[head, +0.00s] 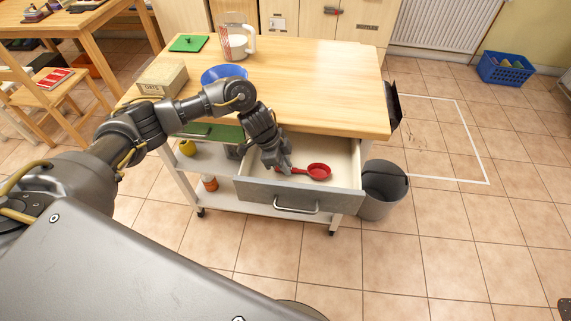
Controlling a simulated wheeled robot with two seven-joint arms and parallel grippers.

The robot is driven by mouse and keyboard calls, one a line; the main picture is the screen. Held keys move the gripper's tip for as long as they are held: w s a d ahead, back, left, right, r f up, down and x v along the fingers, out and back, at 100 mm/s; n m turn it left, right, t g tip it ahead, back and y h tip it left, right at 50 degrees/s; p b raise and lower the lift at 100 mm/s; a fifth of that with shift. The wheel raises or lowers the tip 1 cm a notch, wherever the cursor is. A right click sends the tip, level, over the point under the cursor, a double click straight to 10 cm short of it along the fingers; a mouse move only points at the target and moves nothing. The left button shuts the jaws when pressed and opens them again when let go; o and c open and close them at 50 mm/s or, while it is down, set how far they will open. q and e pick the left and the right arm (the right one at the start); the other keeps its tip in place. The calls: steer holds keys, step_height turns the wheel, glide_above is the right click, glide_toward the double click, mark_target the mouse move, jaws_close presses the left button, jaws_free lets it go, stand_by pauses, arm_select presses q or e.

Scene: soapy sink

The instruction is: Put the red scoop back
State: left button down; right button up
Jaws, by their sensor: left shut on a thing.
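The red scoop (318,171) is in the open drawer (340,158) of the wooden-topped trolley, with its round bowl to the right and its handle to the left. My left gripper (285,170) reaches down into the drawer from above and is shut on the scoop's handle. The fingertips partly hide the handle's end. I cannot tell whether the scoop touches the drawer floor. My right gripper is not in view.
The trolley top (320,85) carries a blue bowl (224,74), a box (162,78), a jug (237,42) and a green item (188,43). A grey bin (383,190) stands right of the drawer. Floor in front is clear.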

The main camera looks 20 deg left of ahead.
arm_select(q)
steer(key=shift+f, duration=0.15)
steer(key=c, duration=1.4)
jaws_free()
steer(key=v, duration=1.2)
steer(key=shift+p, duration=0.4)
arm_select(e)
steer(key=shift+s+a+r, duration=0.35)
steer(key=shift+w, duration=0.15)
